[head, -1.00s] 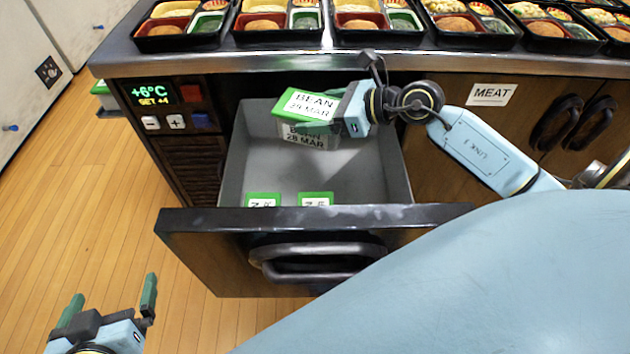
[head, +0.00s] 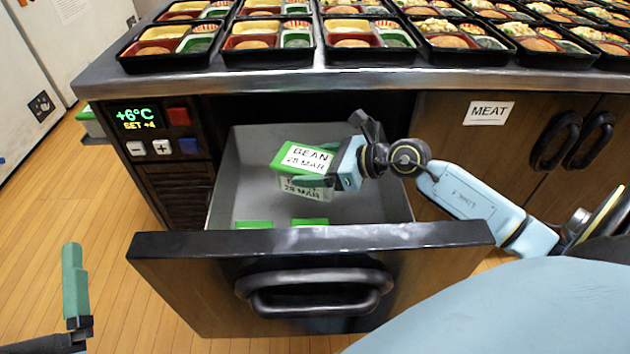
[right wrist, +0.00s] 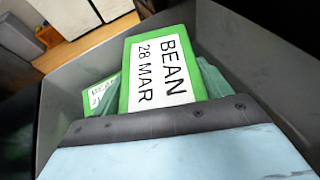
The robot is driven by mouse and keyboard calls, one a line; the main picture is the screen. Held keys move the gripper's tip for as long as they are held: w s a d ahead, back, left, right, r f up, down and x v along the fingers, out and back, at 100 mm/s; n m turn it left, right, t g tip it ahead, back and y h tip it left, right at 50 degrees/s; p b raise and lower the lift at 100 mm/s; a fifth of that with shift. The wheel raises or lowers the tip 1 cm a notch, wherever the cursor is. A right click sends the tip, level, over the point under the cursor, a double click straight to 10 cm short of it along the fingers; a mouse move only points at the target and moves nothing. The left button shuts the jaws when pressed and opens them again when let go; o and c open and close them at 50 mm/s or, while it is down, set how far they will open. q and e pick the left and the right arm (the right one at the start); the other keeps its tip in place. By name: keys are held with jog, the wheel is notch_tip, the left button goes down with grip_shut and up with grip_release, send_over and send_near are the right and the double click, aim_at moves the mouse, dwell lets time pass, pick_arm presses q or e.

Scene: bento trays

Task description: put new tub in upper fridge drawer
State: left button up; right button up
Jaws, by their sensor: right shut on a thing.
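My right gripper (head: 340,172) is shut on a green-lidded tub (head: 303,158) labelled BEAN 28 MAR. It holds the tub slightly tilted over the rear part of the open grey drawer (head: 240,185); whether the tub touches the bottom cannot be told. The same tub (right wrist: 158,75) fills the middle of the right wrist view. Two green lids (head: 253,224) (head: 310,222) show at the drawer's front, partly hidden by its front panel. Another BEAN tub (right wrist: 103,95) lies behind the held one in the right wrist view. My left gripper (head: 40,300) is open and empty, partly out of frame.
The drawer's wooden front (head: 200,285) has a dark handle (head: 315,290). Black bento trays (head: 265,45) line the steel counter above. A temperature panel (head: 137,118) is left of the drawer; a closed MEAT cupboard (head: 450,140) is right. The drawer's middle is clear.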

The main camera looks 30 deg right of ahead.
jog(key=shift+f, duration=0.35)
notch_tip(320, 180, down, 3)
jog(key=shift+r+b, duration=0.15)
jog(key=shift+b, duration=0.85)
pick_arm(q)
jog(key=shift+s+a+r+t+h, duration=0.15)
jog(key=shift+s+r+t+h, duration=0.1)
jog(key=shift+s+r+t, duration=0.5)
jog(key=shift+s+a+r+t+h, duration=0.1)
jog(key=shift+s+r+t+h, duration=0.25)
jog(key=shift+r+t, duration=0.65)
jog(key=shift+s+f, duration=0.1)
jog(key=shift+f, duration=0.05)
pick_arm(e)
jog(key=shift+f, duration=0.2)
pick_arm(q)
jog(key=shift+s+a+t+b, duration=0.1)
jog(key=shift+s+t+b, duration=0.35)
jog(key=shift+t, duration=0.1)
pick_arm(e)
jog(key=shift+f, duration=0.6)
jog(key=o, duration=1.2)
pick_arm(q)
jog(key=shift+w+r, duration=0.1)
jog(key=shift+r, duration=0.1)
pick_arm(e)
jog(key=shift+r, duration=0.1)
